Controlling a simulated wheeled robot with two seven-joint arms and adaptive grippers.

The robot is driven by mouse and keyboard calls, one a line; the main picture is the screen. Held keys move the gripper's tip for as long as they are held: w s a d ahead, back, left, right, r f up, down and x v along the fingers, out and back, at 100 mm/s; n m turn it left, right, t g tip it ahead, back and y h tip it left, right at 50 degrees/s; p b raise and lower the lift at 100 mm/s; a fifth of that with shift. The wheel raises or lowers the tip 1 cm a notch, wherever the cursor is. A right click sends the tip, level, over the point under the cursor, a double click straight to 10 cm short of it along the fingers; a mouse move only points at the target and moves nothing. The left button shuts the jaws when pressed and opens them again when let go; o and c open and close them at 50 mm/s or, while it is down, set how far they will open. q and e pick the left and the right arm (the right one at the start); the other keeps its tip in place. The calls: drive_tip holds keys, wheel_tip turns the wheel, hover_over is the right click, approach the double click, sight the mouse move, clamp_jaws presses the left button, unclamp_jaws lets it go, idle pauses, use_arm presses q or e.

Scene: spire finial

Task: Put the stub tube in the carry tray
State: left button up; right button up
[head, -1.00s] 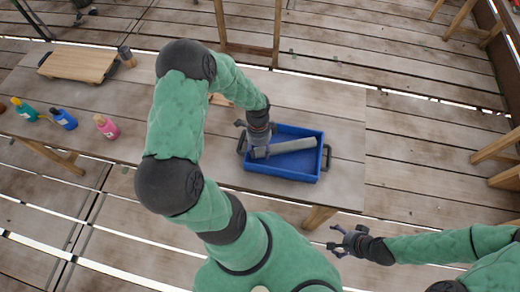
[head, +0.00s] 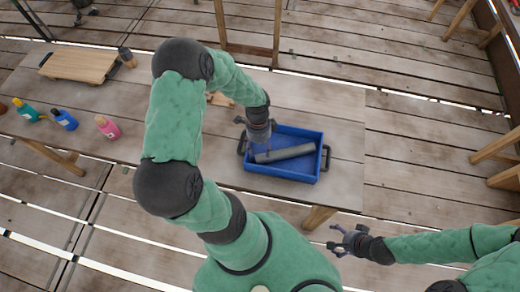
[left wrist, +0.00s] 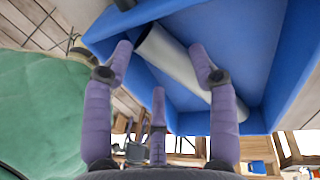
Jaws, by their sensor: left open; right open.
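The stub tube (head: 284,153) is a grey cylinder lying inside the blue carry tray (head: 318,160), slanting up to the right. The tray has dark handles on its left and right sides and stands on the table. My left gripper (head: 256,148) is open over the tray's left part, at the tube's left end. In the left wrist view the tube (left wrist: 178,62) shows between the spread fingers, with the tray's blue wall (left wrist: 282,75) behind. My right gripper (head: 343,242) is open and empty, in front of the table's near edge.
A wooden board (head: 78,64) and a dark grey bottle (head: 127,56) are at the table's far left. Blue (head: 64,120), pink (head: 108,127) and teal (head: 27,111) bottles stand along its left front. The table (head: 342,115) right of the tray is clear.

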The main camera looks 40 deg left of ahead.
use_arm(q)
wheel_tip(320, 180, up, 10)
drive_tip(key=w+a+p, duration=0.1)
drive_tip(key=shift+a+r+p, duration=0.15)
drive_tip(key=shift+a+p, duration=0.15)
use_arm(e)
drive_tip(key=shift+r, duration=0.95)
